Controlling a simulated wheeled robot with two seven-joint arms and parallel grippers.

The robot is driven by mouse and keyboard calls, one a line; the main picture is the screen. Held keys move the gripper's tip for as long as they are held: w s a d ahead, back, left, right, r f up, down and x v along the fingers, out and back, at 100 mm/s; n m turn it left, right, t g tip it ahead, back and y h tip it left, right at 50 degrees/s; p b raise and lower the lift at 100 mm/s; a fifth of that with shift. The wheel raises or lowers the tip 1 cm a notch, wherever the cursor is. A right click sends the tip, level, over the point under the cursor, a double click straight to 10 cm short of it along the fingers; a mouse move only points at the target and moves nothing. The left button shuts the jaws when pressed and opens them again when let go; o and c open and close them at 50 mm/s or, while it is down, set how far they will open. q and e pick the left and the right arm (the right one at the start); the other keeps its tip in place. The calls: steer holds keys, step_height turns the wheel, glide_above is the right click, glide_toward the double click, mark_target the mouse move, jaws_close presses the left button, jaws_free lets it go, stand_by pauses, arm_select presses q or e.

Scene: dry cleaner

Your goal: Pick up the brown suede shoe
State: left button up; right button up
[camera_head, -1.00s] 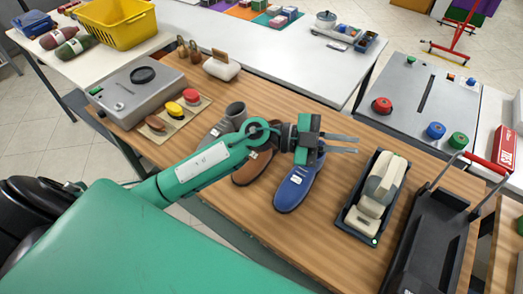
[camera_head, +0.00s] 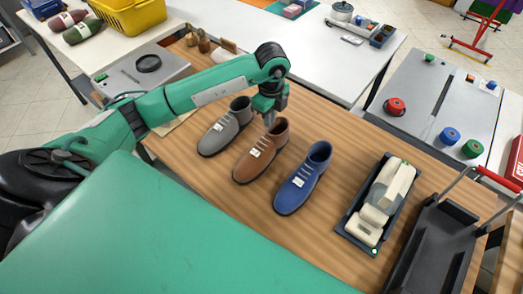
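The brown suede shoe (camera_head: 257,158) stands on the wooden table between a grey shoe (camera_head: 226,129) on its left and a blue shoe (camera_head: 303,180) on its right. A small white tag lies on its front. My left gripper (camera_head: 269,120) points down at the brown shoe's heel end, at its ankle opening. The fingers are small and partly hidden there, so I cannot tell whether they are apart or touch the shoe. My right gripper is not in view.
A beige device in a dark tray (camera_head: 376,205) stands right of the blue shoe. A black rack (camera_head: 436,245) is farther right. A grey machine (camera_head: 147,72) stands at the left, behind my arm. Bare wood lies in front of the shoes.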

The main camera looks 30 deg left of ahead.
arm_select(q)
glide_above(268, 140)
steer(key=f, duration=0.5)
steer(key=shift+w+f+p, duration=0.15)
steer(key=shift+w+p, duration=0.05)
steer(key=shift+p, duration=0.2)
steer(key=shift+f+p, duration=0.4)
steer(key=shift+f, duration=0.2)
step_height(268, 140, down, 4)
steer(key=shift+s+r+p, duration=0.1)
steer(key=shift+r+p, duration=0.1)
steer(key=shift+p, duration=0.5)
steer(key=shift+f, duration=0.4)
steer(key=shift+c, duration=0.4)
jaws_close()
steer(key=shift+r, duration=0.2)
